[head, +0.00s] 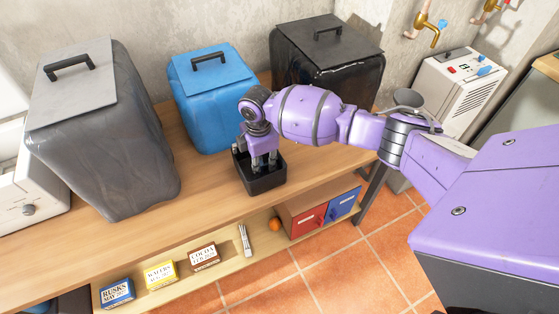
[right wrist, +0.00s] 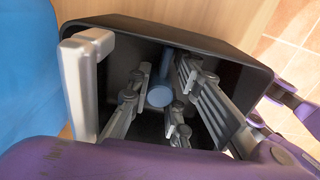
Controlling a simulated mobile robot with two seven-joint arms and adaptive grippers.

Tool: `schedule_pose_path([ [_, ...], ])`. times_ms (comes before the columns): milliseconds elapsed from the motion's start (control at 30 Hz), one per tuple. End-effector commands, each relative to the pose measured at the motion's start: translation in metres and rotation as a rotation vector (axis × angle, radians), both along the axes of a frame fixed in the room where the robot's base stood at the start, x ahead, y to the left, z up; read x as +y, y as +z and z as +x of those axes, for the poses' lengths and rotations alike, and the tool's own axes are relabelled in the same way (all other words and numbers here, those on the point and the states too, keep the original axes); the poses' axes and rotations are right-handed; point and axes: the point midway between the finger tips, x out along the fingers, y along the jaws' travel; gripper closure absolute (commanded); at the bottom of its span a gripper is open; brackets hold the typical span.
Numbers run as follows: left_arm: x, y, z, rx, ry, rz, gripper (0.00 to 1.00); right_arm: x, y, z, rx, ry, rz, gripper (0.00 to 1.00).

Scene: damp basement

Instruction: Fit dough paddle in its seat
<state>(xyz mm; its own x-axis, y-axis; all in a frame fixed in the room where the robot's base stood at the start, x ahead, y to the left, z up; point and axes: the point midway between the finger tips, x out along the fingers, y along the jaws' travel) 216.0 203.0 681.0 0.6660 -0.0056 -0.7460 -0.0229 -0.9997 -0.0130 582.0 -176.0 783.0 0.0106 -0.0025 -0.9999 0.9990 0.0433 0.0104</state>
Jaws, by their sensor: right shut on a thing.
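A black open-topped pan (head: 262,187) stands on the wooden bench top, in front of the blue bin. My right gripper (head: 262,160) reaches down into it from above. In the right wrist view, the gripper's grey fingers (right wrist: 160,108) are inside the black walls of the pan (right wrist: 235,55). A blue-grey piece with a round end and a stem, which looks like the dough paddle (right wrist: 160,96), shows between the fingers, and they are shut on it. The seat is hidden in the dark pan, so I cannot tell whether the paddle touches it. My left gripper is out of view.
Lidded bins, grey (head: 100,150), blue (head: 212,105) and black (head: 335,65), line the back of the bench (head: 190,200). A white appliance (head: 30,195) stands at left. The lower shelf holds several small boxes (head: 160,273) and red and blue drawers (head: 306,220).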

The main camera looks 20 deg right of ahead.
Motion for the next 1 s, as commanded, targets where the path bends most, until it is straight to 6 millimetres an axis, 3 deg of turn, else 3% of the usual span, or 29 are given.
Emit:
schedule_pose_path([
  [400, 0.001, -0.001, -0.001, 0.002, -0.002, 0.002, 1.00, 0.001, -0.001, 0.001, -0.003, 0.001, 0.000, 1.00],
  [433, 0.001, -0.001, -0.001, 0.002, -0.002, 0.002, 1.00, 0.001, -0.001, 0.001, -0.002, 0.001, 0.000, 0.78],
  [567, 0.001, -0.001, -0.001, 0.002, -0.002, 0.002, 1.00, 0.001, -0.001, 0.001, -0.002, 0.001, 0.000, 0.61],
  [867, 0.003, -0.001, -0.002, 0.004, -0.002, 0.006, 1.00, 0.001, 0.000, 0.002, -0.004, 0.001, 0.000, 0.60],
  [1000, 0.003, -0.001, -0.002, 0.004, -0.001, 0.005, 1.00, 0.000, 0.010, 0.002, -0.006, 0.001, 0.000, 0.60],
])
